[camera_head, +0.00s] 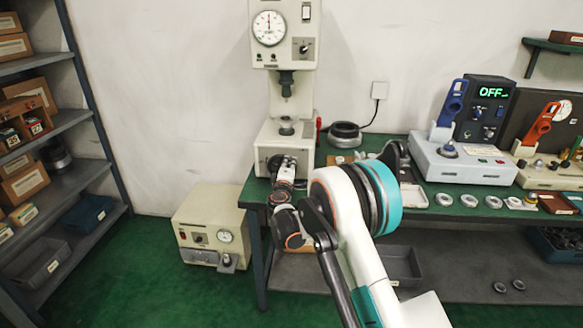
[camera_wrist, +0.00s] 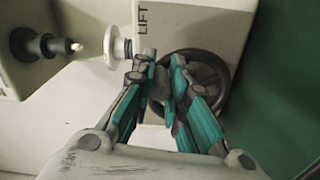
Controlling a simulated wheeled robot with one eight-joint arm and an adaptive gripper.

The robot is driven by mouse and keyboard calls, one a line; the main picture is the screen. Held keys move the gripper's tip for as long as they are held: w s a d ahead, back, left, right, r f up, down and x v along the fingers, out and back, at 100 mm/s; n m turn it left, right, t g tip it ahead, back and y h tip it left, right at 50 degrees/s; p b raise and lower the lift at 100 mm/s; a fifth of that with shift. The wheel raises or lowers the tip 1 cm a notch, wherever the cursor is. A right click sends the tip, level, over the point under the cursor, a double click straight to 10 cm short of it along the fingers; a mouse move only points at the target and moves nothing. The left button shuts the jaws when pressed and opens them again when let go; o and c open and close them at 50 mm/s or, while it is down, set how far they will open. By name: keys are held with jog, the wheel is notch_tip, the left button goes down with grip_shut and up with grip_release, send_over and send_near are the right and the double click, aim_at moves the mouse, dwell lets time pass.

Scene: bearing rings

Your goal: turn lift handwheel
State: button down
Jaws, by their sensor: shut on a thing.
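The lift handwheel (camera_wrist: 222,70) is a dark round wheel on the side of a cream housing marked LIFT (camera_wrist: 152,18) in the wrist view. My gripper (camera_wrist: 160,75) is in front of the wheel, its teal-and-grey fingers closed on it near its middle. The fingers hide part of the wheel, so the exact spot of the grip cannot be told. In the head view the cream press (camera_head: 285,60) with a dial stands at the left end of the green bench. My gripper (camera_head: 285,166) is at its lower front, largely covering the handwheel there.
A dark ring (camera_head: 344,134) lies on the bench (camera_head: 255,190) right of the press. A white tester (camera_head: 462,160) and several small rings stand farther right. A cream box (camera_head: 210,225) is on the floor beside the bench, and a shelf rack (camera_head: 85,165) stands at left.

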jog(key=n, duration=0.1)
jog(key=a+n, duration=0.1)
jog(key=n, duration=0.1)
jog(key=a+r+n, duration=0.1)
jog(key=n, duration=0.1)
jog(key=shift+a, duration=0.1)
jog(key=shift+a+n, duration=0.1)
jog(key=shift+n, duration=0.2)
dwell(0.4)
jog(key=c, duration=1.5)
grip_release()
jog(key=s, duration=1.2)
jog(key=shift+a, duration=0.2)
